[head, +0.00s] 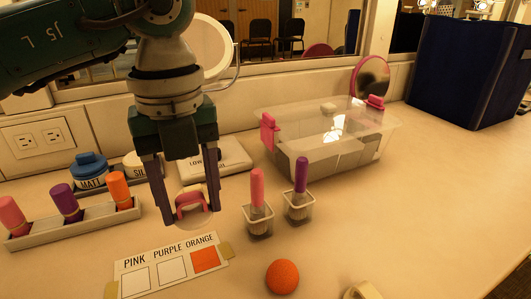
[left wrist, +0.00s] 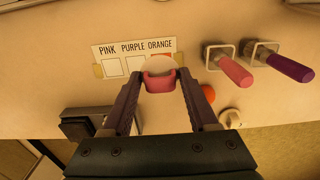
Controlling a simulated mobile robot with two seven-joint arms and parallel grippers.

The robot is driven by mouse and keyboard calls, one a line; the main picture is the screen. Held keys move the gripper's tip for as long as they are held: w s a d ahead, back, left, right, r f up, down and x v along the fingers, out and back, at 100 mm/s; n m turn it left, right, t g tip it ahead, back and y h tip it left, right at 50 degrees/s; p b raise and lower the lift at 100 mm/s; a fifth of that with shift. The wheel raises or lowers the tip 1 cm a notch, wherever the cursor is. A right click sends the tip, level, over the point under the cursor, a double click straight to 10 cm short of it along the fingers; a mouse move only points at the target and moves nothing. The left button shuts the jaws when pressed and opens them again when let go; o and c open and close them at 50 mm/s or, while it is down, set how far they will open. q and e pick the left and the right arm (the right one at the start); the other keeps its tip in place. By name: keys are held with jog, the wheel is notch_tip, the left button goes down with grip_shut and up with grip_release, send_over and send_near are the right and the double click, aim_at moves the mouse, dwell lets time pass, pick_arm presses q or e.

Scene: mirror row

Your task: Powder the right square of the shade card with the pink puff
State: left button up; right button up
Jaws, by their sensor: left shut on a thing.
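My left gripper (head: 188,205) is shut on the pink puff (head: 191,203), a pink grip with a pale round pad. The puff hangs just behind the shade card (head: 170,243) in the head view; its exact height over it is hard to tell. The card has squares labelled PINK, PURPLE and ORANGE. The left and middle squares are white and the right square (head: 205,259) is orange. In the left wrist view the puff (left wrist: 159,77) hides most of the right square, and the card (left wrist: 109,48) shows beyond. My right gripper is not in view.
A rack (head: 75,222) with pink, purple and orange sticks stands left. Two clear cups with a pink brush (head: 257,188) and a purple brush (head: 301,175) stand right of the gripper. An orange ball (head: 282,277) lies in front. A clear bin (head: 335,150) stands behind.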

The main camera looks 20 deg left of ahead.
aim_at(207, 265)
pick_arm(q)
jog(key=shift+s+d+f, duration=0.1)
jog(key=shift+d+f, duration=0.05)
jog(key=shift+d, duration=0.1)
jog(key=shift+a+f+b, duration=0.1)
jog(key=shift+f+b, duration=0.4)
jog(key=shift+b, duration=0.1)
notch_tip(207, 265, down, 4)
jog(key=b, duration=0.4)
jog(key=shift+f, duration=0.25)
jog(key=shift+f+b, duration=0.45)
jog(key=shift+f, duration=0.1)
jog(key=shift+s+d+r+p, duration=0.15)
jog(key=shift+d+p, duration=0.15)
jog(key=shift+p, duration=0.25)
jog(key=shift+s+d+p, duration=0.5)
jog(key=shift+s+d, duration=0.05)
jog(key=shift+d, duration=0.15)
jog(key=shift+w+a+f, duration=0.1)
jog(key=shift+a+f, duration=0.05)
jog(key=shift+f, duration=0.05)
